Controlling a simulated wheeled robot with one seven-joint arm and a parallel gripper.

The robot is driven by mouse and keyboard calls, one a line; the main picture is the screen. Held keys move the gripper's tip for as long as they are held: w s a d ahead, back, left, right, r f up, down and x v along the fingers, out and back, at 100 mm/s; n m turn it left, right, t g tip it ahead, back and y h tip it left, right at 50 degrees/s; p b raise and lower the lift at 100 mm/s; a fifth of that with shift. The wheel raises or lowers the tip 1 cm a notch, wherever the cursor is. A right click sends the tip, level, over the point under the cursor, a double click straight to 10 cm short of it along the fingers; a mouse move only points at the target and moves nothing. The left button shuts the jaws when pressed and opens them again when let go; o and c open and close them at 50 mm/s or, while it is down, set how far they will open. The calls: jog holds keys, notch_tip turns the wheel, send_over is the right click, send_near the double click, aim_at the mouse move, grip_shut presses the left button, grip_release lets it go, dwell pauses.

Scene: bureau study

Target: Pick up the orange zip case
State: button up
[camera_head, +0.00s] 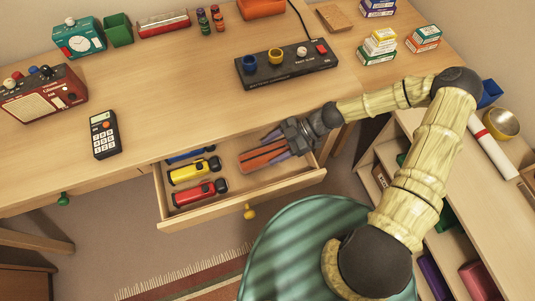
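An orange-brown flat case (260,157), which I take to be the orange zip case, lies in the right part of the open drawer. My gripper (272,148) reaches into the drawer from the upper right and is over the case. Its fingers look spread apart, with part of the case showing between and below them. I cannot tell whether they touch it. The gripper covers the right end of the case, and no zip can be made out.
A black control box (287,65) stands on the desk. A green striped chair seat (300,245) is below the drawer.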

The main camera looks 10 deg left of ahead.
aim_at(274, 150)
jog(key=c, duration=0.5)
jog(key=shift+r, duration=0.15)
jog(key=shift+c, duration=0.2)
notch_tip(274, 150, up, 10)
dwell(0.4)
